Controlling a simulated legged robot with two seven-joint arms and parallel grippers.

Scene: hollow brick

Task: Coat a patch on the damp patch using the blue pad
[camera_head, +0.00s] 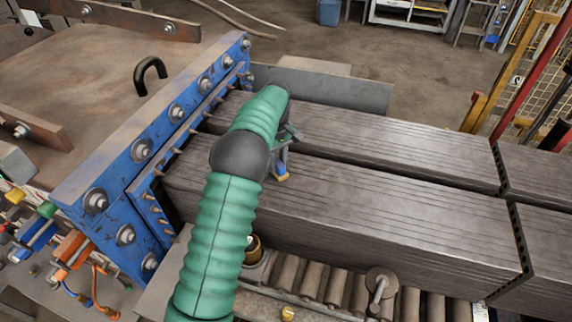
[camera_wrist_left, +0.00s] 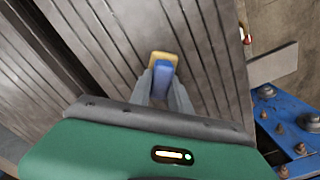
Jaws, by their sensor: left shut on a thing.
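My left gripper (camera_head: 281,163) reaches over the grooved dark grey brick column. It is shut on the blue pad (camera_wrist_left: 163,84), which has a yellow edge, between its two fingers in the left wrist view. In the head view the pad's yellow edge (camera_head: 281,178) shows just below the fingers, at the near brick column (camera_head: 370,205). I cannot tell whether the pad touches the brick. I cannot make out a distinct damp patch; my arm hides part of the bricks. My right gripper is not in view.
A blue bolted press frame (camera_head: 150,150) stands left of the bricks, with protruding bolts close to my arm. Metal rollers (camera_head: 335,285) and a crank (camera_head: 381,283) lie in front. A second brick column (camera_head: 380,140) runs behind. Yellow fencing stands at the right.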

